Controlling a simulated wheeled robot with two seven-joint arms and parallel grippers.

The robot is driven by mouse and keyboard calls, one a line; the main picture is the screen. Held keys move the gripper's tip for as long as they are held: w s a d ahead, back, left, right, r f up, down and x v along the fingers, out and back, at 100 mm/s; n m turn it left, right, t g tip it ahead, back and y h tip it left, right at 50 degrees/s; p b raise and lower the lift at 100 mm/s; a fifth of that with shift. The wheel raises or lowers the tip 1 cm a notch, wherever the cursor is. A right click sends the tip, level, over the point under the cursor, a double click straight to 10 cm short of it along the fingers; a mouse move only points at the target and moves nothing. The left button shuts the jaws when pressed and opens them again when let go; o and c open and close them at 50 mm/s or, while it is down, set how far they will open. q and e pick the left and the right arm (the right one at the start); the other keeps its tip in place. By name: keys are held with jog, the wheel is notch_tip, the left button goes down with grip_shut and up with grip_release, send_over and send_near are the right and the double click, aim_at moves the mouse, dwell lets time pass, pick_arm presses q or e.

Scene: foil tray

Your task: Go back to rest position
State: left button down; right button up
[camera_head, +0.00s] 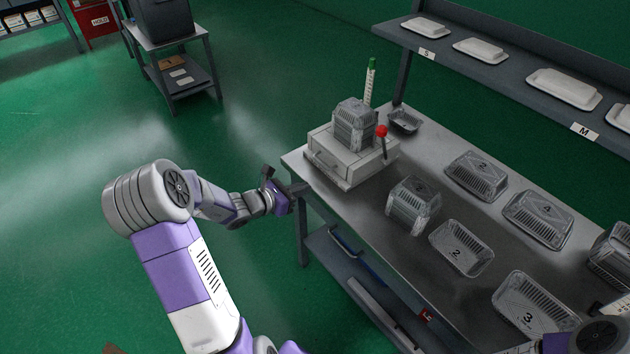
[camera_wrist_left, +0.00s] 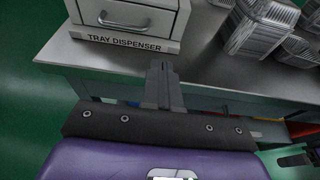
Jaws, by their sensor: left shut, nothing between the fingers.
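My left gripper (camera_head: 301,188) is shut and empty at the table's left edge, in front of the tray dispenser (camera_head: 345,168). In the left wrist view its closed fingers (camera_wrist_left: 162,70) point towards the table edge, below the dispenser's label and apart from the dispenser. The dispenser is a pale box with a drawer front and a red-knobbed lever (camera_head: 382,131); a stack of foil trays (camera_head: 354,125) stands on top.
The metal table (camera_head: 330,205) holds a tray stack (camera_head: 412,203) and several numbered foil trays, such as one marked 2 (camera_head: 461,247). A shelf (camera_head: 510,75) with white lids runs behind. Open green floor (camera_head: 70,230) lies left of the table.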

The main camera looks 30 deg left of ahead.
pick_arm(q)
jog(key=shift+v, duration=0.75)
jog(key=s+d+f+m+g, duration=0.6)
jog(key=s+d+f+m, duration=0.3)
jog(key=d+f+m, duration=0.4)
jog(key=s+d+f+m+g, duration=0.7)
jog(key=s+d+f+m, duration=0.3)
jog(key=d+f+m, duration=0.3)
jog(key=d+m, duration=0.1)
jog(key=m, duration=0.2)
jog(key=shift+m, duration=0.3)
